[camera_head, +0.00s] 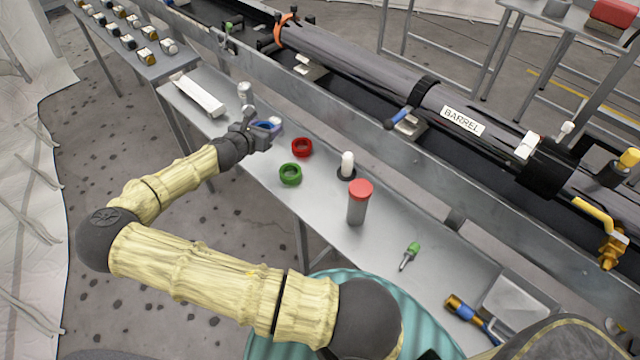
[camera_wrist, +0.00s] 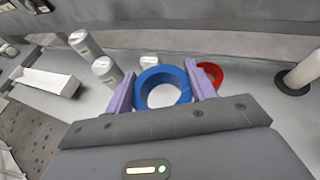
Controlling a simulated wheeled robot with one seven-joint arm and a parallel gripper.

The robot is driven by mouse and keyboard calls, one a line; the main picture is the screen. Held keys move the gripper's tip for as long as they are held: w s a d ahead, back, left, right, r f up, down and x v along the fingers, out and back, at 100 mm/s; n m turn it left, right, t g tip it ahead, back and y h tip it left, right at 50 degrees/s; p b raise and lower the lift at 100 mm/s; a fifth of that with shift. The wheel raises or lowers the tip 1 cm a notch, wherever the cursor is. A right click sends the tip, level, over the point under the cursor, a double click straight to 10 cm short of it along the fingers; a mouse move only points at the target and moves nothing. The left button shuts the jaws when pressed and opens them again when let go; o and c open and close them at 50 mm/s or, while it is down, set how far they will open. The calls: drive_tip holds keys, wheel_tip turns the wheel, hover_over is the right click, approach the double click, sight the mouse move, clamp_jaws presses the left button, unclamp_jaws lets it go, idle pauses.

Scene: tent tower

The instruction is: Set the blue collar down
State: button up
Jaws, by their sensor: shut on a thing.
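The blue collar (camera_wrist: 164,73) is a thick ring held between the two purple fingers of my gripper (camera_wrist: 159,84) in the wrist view. In the head view the collar (camera_head: 266,126) shows small and partly covered by my gripper (camera_head: 264,130), over the left part of the grey bench (camera_head: 325,218). My gripper is shut on the collar. I cannot tell whether the collar touches the bench top.
A red collar (camera_head: 302,154) and a green collar (camera_head: 290,181) lie just right of my gripper. Beyond them stand a white post (camera_head: 347,160) and a red-lidded canister (camera_head: 356,210). White canisters (camera_wrist: 105,71) and a white tray (camera_head: 199,94) are left. The long barrel (camera_head: 375,70) runs behind.

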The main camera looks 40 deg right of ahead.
hover_over(270, 158)
drive_tip(key=shift+f, duration=3.15)
drive_tip(key=shift+f+b, duration=0.4)
drive_tip(key=shift+f, duration=1.45)
drive_tip(key=shift+f, duration=0.1)
drive_tip(key=o, duration=1)
